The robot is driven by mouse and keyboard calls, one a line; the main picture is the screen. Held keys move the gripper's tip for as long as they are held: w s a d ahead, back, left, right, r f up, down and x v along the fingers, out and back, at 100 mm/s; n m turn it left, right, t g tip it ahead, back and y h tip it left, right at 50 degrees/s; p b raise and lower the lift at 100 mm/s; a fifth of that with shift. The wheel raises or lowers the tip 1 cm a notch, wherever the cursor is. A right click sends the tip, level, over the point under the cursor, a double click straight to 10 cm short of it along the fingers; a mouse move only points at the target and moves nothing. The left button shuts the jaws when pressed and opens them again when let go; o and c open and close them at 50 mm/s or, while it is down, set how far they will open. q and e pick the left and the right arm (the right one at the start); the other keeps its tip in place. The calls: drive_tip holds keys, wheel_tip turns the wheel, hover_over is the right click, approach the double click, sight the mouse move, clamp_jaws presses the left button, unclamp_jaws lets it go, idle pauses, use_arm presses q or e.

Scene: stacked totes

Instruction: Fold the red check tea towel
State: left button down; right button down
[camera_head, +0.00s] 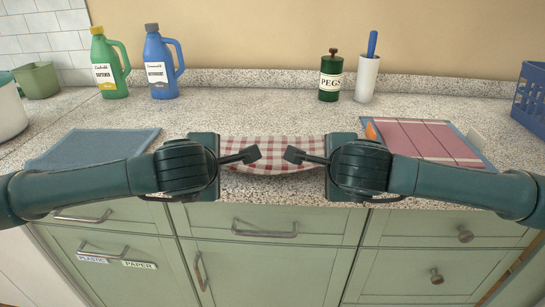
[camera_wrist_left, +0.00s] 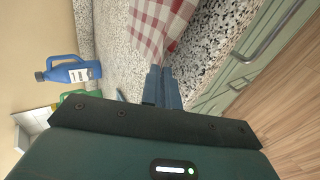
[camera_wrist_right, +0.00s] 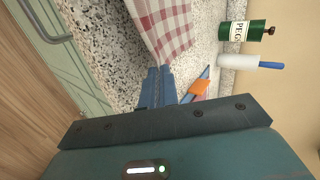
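The red check tea towel (camera_head: 275,148) is in the middle of the counter's front part, between my two grippers. Its near edge sags in a curve. It also shows in the left wrist view (camera_wrist_left: 160,25) and the right wrist view (camera_wrist_right: 162,25), narrowing to the fingertips in both. My left gripper (camera_head: 250,154) is at its left side, fingers together on the cloth (camera_wrist_left: 163,72). My right gripper (camera_head: 292,154) is at its right side, fingers together on the cloth (camera_wrist_right: 158,72). My arms hide the towel's side edges in the head view.
Green (camera_head: 109,70) and blue (camera_head: 160,70) bottles, a pegs jar (camera_head: 330,80) and a white holder (camera_head: 367,78) stand at the back. A blue basket (camera_head: 530,100) is far right. The counter behind the towel is clear.

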use_arm(q)
drive_tip(key=c, duration=1.3)
unclamp_jaws()
use_arm(e)
drive_tip(key=c, duration=1.3)
unclamp_jaws()
use_arm(q)
drive_tip(key=s+r, duration=0.2)
drive_tip(key=r, duration=0.1)
drive_tip(key=s+r, duration=0.2)
drive_tip(key=r, duration=0.1)
drive_tip(key=s+r, duration=0.2)
drive_tip(key=r, duration=0.1)
use_arm(e)
drive_tip(key=s+r, duration=0.2)
drive_tip(key=r, duration=0.1)
drive_tip(key=s+r, duration=0.2)
drive_tip(key=r, duration=0.1)
drive_tip(key=s+r, duration=0.2)
drive_tip(key=r, duration=0.1)
